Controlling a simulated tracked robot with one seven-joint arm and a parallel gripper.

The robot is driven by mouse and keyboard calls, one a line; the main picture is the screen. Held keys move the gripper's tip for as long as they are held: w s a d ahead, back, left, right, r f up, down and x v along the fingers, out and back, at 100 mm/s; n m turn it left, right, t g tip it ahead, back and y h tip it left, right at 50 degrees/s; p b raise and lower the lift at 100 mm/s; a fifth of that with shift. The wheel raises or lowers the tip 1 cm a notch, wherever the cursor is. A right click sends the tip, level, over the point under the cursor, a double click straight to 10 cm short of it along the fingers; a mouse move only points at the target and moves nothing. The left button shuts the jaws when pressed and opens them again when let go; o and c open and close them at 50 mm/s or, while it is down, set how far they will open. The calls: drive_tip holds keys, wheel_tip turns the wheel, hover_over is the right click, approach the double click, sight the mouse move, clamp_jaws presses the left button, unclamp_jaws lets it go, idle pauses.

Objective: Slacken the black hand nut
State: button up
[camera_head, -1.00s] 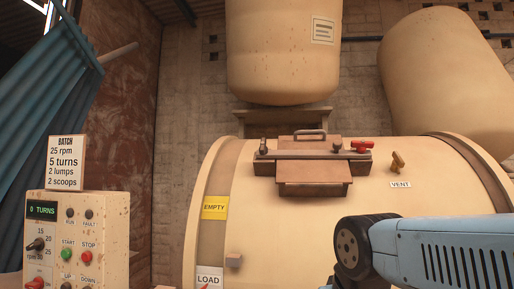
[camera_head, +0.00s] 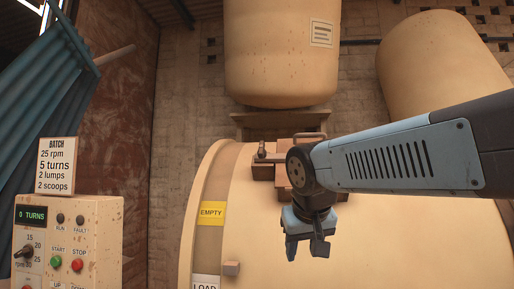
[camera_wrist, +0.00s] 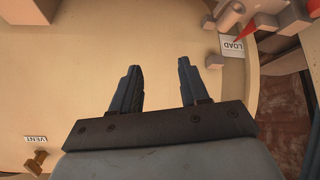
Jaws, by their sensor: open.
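The hatch on top of the cream drum (camera_head: 380,240) is mostly covered by my arm in the head view. The left end of its clamp bar (camera_head: 268,158) shows, with a small dark upright piece on it. I cannot make out the black hand nut in either current view; the bar's right part is behind my arm. My gripper (camera_head: 306,247) is open and empty, pointing down in front of the hatch, over the drum's front face. In the wrist view the two fingers (camera_wrist: 158,75) are apart, with only bare drum surface between and beyond them.
The control box (camera_head: 85,235) with its buttons stands at left under the batch sign (camera_head: 57,165). The wrist view shows the vent handle (camera_wrist: 37,160), the LOAD label (camera_wrist: 232,45) and a red pointer (camera_wrist: 248,29). Tanks hang above the drum.

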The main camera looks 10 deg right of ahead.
drive_tip(key=w+a+r+m+t+h, duration=0.1)
drive_tip(key=w+r, duration=0.4)
drive_tip(key=r, duration=0.2)
drive_tip(key=w+a+r+t+h, duration=0.1)
drive_tip(key=w+r, duration=0.5)
drive_tip(key=r, duration=0.2)
drive_tip(key=m+t+h, duration=0.2)
drive_tip(key=m+t, duration=0.1)
approach(261, 145)
drive_tip(key=x, duration=1)
drive_tip(key=shift+d+f, duration=0.1)
drive_tip(key=shift+f, duration=0.05)
drive_tip(key=shift+c, duration=0.3)
